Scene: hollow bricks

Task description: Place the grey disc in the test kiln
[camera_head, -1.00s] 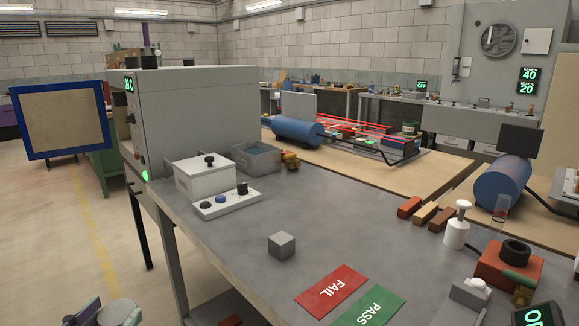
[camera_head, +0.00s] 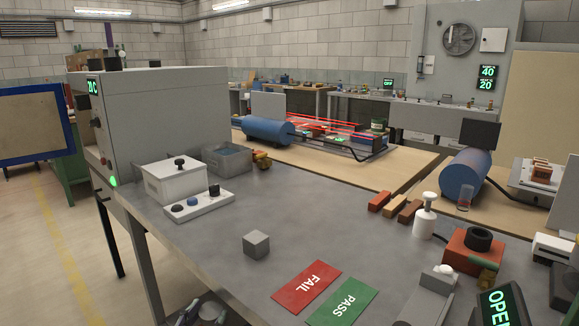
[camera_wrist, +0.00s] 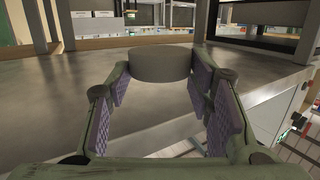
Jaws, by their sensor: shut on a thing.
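The grey disc (camera_wrist: 160,65) shows in the wrist view, held between the fingertips of my gripper (camera_wrist: 160,84). The fingers have purple ribbed pads and touch the disc on both sides. In the head view only a dark part of my gripper (camera_head: 200,313) shows at the bottom edge, below the table's front edge; the disc is not clear there. A grey cabinet (camera_head: 180,115) with a "20 C" display and a green light, seemingly the test kiln, stands at the left end of the table. Its opening is not visible from here.
A blue-framed panel (camera_head: 35,125) stands left of the cabinet. On the grey table (camera_head: 210,245) are a white lidded box (camera_head: 172,185), a knob panel (camera_head: 198,205), a grey cube (camera_head: 256,245), and FAIL (camera_head: 307,287) and PASS (camera_head: 342,303) mats. The table's middle is mostly clear.

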